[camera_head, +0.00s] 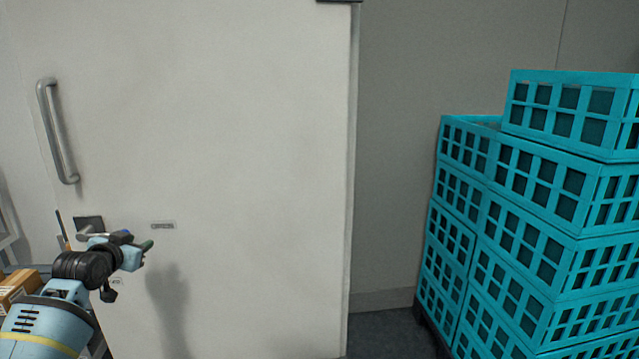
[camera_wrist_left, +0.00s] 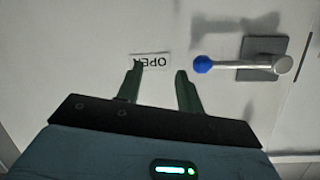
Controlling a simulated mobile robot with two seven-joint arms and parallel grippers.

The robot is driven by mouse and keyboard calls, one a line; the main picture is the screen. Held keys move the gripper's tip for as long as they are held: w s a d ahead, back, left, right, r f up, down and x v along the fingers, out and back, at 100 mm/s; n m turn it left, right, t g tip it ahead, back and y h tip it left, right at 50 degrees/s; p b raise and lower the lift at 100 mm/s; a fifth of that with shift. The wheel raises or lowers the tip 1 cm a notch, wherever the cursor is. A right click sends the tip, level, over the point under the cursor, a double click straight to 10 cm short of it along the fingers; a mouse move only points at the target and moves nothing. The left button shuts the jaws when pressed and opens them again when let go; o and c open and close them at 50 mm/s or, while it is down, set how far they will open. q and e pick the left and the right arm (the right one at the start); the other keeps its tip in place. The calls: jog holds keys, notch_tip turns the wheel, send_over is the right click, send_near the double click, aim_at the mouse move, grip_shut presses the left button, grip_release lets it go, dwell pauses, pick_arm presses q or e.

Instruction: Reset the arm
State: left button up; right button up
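My left gripper (camera_head: 147,246) reaches in from the lower left of the head view, in front of a white door (camera_head: 250,150). In the left wrist view its two green fingers (camera_wrist_left: 158,72) are apart with nothing between them. The door's lever handle (camera_wrist_left: 240,65), with a blue end and a grey plate, is to the right of the fingers and clear of them. A small OPEN label (camera_wrist_left: 151,61) appears upside down on the door by the fingertips. The gripper partly covers the lever in the head view. My right gripper is not in view.
A long grey pull handle (camera_head: 57,132) is on the door's upper left. Tall stacks of turquoise crates (camera_head: 540,185) fill the right side. Bare wall and a strip of dark floor (camera_head: 390,335) lie between them. A cardboard box (camera_head: 18,287) shows at the lower left.

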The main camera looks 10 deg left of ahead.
pick_arm(q)
jog(key=s+d+f+m+g+h, duration=0.1)
jog(key=s+d+f, duration=0.5)
jog(key=f, duration=0.4)
jog(key=s+d+f+m+g+h, duration=0.1)
jog(key=s+d+f, duration=0.4)
jog(key=d+f, duration=0.35)
jog(key=s+d+f+m+g+h, duration=0.1)
jog(key=s+d+f, duration=0.5)
jog(key=f, duration=0.4)
jog(key=s+d+f+g+h, duration=0.1)
jog(key=s+d+f, duration=0.2)
jog(key=s+d, duration=0.6)
jog(key=s+d+f+g+h+p, duration=0.1)
jog(key=s+d+f, duration=0.3)
jog(key=s+d, duration=0.6)
jog(key=s+h, duration=0.1)
jog(key=s, duration=0.7)
jog(key=shift+s+d+n, duration=0.15)
jog(key=shift+d+n, duration=0.05)
jog(key=shift+n, duration=0.2)
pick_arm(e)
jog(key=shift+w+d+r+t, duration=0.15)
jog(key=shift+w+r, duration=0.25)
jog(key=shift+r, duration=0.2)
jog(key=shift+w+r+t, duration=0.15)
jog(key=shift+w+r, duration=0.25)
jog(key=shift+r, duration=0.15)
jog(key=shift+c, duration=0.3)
